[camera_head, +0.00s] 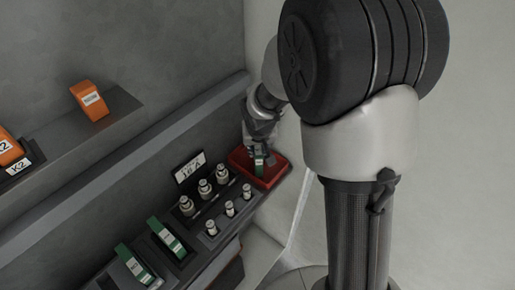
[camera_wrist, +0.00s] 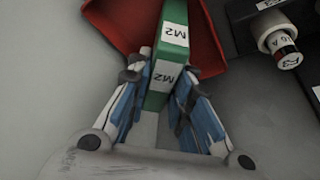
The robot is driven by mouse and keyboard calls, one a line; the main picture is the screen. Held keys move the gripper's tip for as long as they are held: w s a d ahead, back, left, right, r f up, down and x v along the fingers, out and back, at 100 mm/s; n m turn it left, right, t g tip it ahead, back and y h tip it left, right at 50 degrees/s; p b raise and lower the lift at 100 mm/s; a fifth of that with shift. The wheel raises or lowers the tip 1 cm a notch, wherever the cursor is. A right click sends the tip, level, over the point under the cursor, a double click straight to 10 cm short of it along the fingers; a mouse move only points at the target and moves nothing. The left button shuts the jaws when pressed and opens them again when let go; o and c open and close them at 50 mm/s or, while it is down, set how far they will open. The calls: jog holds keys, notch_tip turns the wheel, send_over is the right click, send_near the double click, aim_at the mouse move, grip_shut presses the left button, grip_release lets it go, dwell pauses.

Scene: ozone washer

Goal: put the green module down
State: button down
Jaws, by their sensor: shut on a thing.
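The green module (camera_wrist: 174,17) with white labels reading M2 is between the fingers of my gripper (camera_wrist: 161,101) in the wrist view. My gripper is shut on it. In the head view the held green module (camera_head: 259,166) shows small below my gripper (camera_head: 259,143), over a red tray (camera_head: 275,175). The red tray also shows in the wrist view (camera_wrist: 115,22), around and beneath the module. I cannot tell whether the module touches the tray's floor. Two other green modules, a nearer one (camera_head: 137,265) and a farther one (camera_head: 166,236), sit in dark slots at the lower left.
A dark rack holds several silver cylinders (camera_head: 205,188) next to the red tray, with a white label plate (camera_head: 190,166) behind them. Orange modules (camera_head: 89,100) stand on a wall shelf at the left. A grey rail (camera_head: 120,165) runs along the wall behind the bench.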

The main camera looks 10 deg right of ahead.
jog(key=shift+r, duration=0.15)
jog(key=c, duration=1.9)
grip_release()
jog(key=shift+f, duration=0.25)
jog(key=o, duration=0.5)
jog(key=shift+r, duration=0.1)
jog(key=shift+c, duration=0.2)
jog(key=s+r+p, duration=0.4)
jog(key=s+r, duration=1)
jog(key=r, duration=0.5)
jog(key=s+r+n, duration=0.1)
jog(key=s+r, duration=0.1)
jog(key=s, duration=1.2)
jog(key=shift+s+r+n+y, duration=0.25)
jog(key=shift+s+n+y, duration=0.05)
jog(key=shift+n, duration=0.1)
